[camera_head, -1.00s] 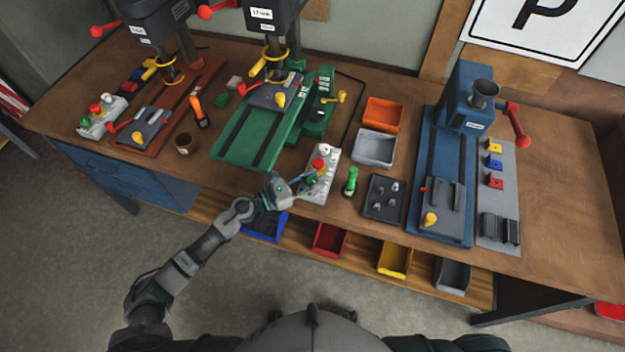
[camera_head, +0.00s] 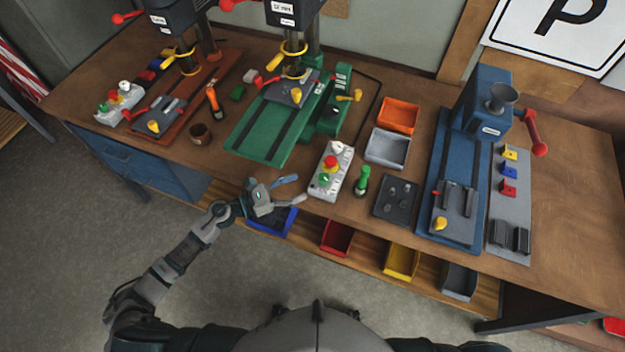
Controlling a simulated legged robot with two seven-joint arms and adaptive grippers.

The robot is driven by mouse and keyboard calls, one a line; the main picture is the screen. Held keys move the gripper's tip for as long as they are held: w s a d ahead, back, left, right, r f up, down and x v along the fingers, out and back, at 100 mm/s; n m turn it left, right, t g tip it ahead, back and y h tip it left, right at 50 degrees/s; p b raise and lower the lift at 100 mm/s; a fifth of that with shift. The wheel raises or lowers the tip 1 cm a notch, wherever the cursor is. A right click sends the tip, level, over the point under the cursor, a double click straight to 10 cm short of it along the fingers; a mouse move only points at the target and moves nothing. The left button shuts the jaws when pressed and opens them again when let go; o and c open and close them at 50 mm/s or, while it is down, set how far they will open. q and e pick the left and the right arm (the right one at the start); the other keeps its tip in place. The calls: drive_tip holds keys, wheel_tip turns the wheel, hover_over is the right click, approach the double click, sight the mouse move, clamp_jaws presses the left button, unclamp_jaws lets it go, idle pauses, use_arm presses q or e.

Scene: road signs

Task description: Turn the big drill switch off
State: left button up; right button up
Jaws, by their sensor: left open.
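The big drill is the green-based drill press (camera_head: 272,132) at the back middle, with its upper part cut off by the top edge. A white control box (camera_head: 341,181) stands on the table in front of it, with a white knob (camera_head: 337,147), a red button (camera_head: 330,162) and a green button (camera_head: 324,180). My left gripper (camera_head: 298,189) is open and empty, just left of the box's near end and apart from it, over the table's front edge. My right gripper is not in view.
A smaller drill with a red-brown base (camera_head: 184,118) and its own control box (camera_head: 120,104) stand at left. A green-handled tool (camera_head: 362,181), a dark tray (camera_head: 396,199) and a blue machine (camera_head: 457,180) are right of the box. Coloured bins (camera_head: 337,238) sit below the front edge.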

use_arm(q)
drive_tip(key=v, duration=0.3)
drive_tip(key=shift+a, duration=0.1)
idle(0.5)
